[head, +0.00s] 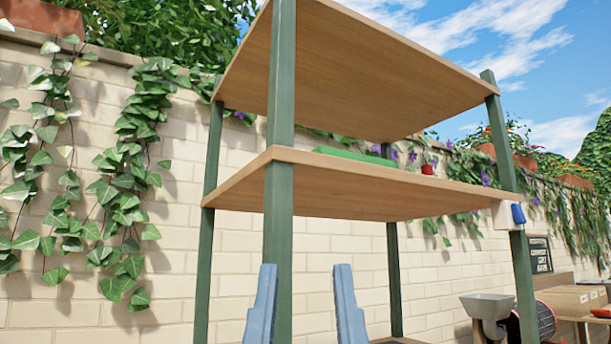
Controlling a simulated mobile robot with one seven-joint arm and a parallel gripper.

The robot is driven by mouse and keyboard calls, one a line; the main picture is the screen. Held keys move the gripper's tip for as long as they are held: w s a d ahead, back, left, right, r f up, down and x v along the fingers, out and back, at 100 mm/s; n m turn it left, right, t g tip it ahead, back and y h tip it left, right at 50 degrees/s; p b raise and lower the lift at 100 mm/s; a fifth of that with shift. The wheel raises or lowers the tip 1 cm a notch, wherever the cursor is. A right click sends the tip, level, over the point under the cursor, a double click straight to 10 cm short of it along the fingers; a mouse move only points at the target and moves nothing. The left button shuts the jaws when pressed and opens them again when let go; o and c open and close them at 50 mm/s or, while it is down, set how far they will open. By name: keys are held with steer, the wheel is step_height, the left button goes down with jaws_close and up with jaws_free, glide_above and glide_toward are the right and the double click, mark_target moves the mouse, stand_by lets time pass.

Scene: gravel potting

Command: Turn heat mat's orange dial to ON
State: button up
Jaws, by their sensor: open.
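My gripper (305,275) shows at the bottom of the head view as two blue-grey fingers, apart and empty, pointing up. It is below the middle shelf in the picture, in front of a green post. A flat green item (352,156) lies on the middle shelf, seen edge-on from below; I cannot tell whether it is the heat mat. A small white box (502,216) with a blue part (518,213) sits at the right front corner of that shelf, by the post. No orange dial can be made out.
The wooden middle shelf (350,190) and upper shelf (350,65) stand on green posts (279,240). A small red pot (427,169) is on the middle shelf. A brick wall (120,265) with ivy is behind.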

step_height(320, 180, up, 10)
steer(key=p, duration=0.9)
steer(key=shift+r, duration=0.15)
step_height(320, 180, up, 28)
steer(key=p, duration=2.7)
steer(key=shift+p, duration=0.4)
